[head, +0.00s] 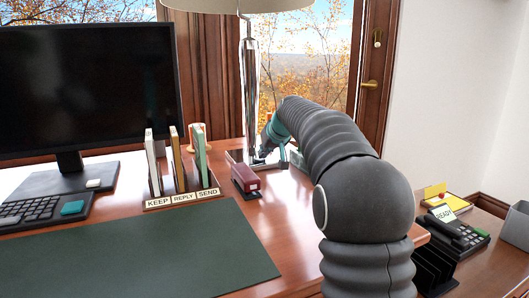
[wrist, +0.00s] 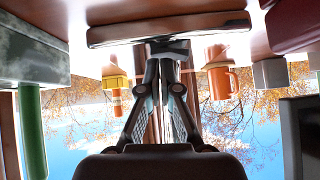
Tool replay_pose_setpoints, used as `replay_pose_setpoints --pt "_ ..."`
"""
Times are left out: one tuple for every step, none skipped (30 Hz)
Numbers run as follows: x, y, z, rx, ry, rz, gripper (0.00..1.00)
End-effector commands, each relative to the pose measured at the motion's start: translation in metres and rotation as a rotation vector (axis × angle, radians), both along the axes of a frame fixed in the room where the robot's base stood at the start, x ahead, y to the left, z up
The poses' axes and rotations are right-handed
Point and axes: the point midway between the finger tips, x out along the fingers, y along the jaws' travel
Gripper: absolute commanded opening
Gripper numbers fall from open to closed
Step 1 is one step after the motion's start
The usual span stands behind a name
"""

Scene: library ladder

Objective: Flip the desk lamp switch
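The desk lamp stands on the desk at the back, before the window. The base also shows as a dark-edged slab in the wrist view (wrist: 115,34), which looks upside down. My gripper (head: 262,152) is low beside the stem, at the base. In the wrist view my gripper's fingers (wrist: 165,62) converge and look shut, with their tips at a small dark part by the base. I cannot make out the switch clearly.
A dark red stapler (head: 245,178) lies just in front of the lamp. A letter sorter (head: 183,198) and monitor (head: 88,85) stand to the left. A green desk mat (head: 140,255) covers the front.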

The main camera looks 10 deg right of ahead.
Motion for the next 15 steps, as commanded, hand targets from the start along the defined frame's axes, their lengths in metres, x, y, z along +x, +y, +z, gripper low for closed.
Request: replay_pose_setpoints --pt "0.000 0.000 -0.002 -0.001 0.007 0.001 0.00" --pt "0.000 0.000 -0.001 -0.001 0.007 0.001 0.00" --pt "-0.001 0.001 0.003 -0.002 0.006 0.001 0.00" --pt "-0.001 0.000 0.006 -0.002 0.006 0.001 0.00" --pt "-0.001 0.000 0.010 -0.001 0.005 0.001 0.00" --pt "-0.001 0.000 0.016 -0.002 0.004 0.002 0.00" --pt "-0.001 0.000 0.021 -0.002 0.003 0.002 0.00" --pt "-0.001 0.000 0.027 -0.003 0.001 0.002 0.00" --pt "-0.002 0.000 0.035 -0.003 0.000 0.003 0.00" --pt "-0.002 0.000 0.041 -0.003 -0.001 0.003 0.00" --pt "-0.002 -0.001 0.046 -0.003 -0.001 0.004 0.00" --pt "-0.002 -0.001 0.053 -0.003 -0.001 0.004 0.00" --pt "-0.008 -0.003 0.052 -0.004 -0.004 0.003 0.00" --pt "-0.014 -0.004 0.056 -0.004 -0.006 0.003 0.00" --pt "-0.020 -0.006 0.062 -0.004 -0.006 0.003 0.00"
